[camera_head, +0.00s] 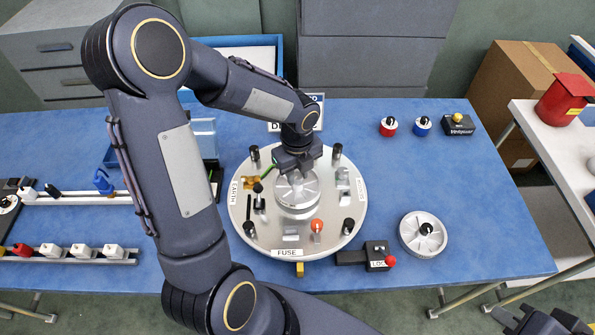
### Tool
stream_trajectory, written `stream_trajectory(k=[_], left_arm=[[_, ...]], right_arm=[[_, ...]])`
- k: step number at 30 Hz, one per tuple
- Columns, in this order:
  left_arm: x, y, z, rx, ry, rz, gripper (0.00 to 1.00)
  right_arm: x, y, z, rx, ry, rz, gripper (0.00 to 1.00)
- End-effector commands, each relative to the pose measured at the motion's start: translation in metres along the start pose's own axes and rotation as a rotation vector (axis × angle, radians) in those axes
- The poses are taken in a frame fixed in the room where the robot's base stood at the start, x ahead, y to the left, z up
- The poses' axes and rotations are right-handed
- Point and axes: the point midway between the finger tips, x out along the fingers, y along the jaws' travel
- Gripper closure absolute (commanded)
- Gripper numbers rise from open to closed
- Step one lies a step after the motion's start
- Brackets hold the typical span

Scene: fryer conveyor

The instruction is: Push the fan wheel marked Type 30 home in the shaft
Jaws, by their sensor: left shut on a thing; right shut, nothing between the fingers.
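A silver fan wheel (297,197) is at the middle of the round grey plate (262,225) on the blue table. My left gripper (295,176) reaches down over it from above and is shut on it; the fingers hide its hub and the shaft. I cannot tell how deep the wheel sits, and no type marking is readable on it. A second grey wheel (411,241) with a black knob lies flat on the table, right of the plate. My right gripper (546,322) is shut and empty at the bottom right edge, partly cut off.
Black posts, an orange knob (317,226) and labels FUSE and EARTH surround the wheel on the plate. A LOCK box (377,256) with a red button stands right of the plate. Rails (60,255) with blocks lie at left. Red and blue knobs (388,127) stand at the back.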

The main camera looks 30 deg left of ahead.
Motion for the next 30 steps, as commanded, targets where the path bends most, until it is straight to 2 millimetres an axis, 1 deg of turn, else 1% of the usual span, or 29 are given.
stream_trajectory(k=[8,14,15,20,30], left_arm=[[0.0065,0.0001,0.0,0.0,0.0,0.0,1.0],[0.0053,0.0,0.0001,0.0,0.0,0.0,1.0],[0.0052,-0.0001,0.0001,0.0,0.0,0.0,0.7],[0.0052,-0.0001,0.0001,0.0,0.0,0.0,0.49],[0.0036,0.0001,0.0,0.0,0.0,0.0,0.49]], right_arm=[[0.0041,0.0019,0.0021,0.0,0.0,0.0,1.0],[0.0033,0.0015,0.0016,0.0,0.0,0.0,1.0],[0.0033,0.0015,0.0016,0.0,0.0,0.0,1.0],[0.0033,0.0015,0.0017,0.0,0.0,0.0,1.0],[0.0019,0.0008,0.0009,0.0,0.0,0.0,1.0]])
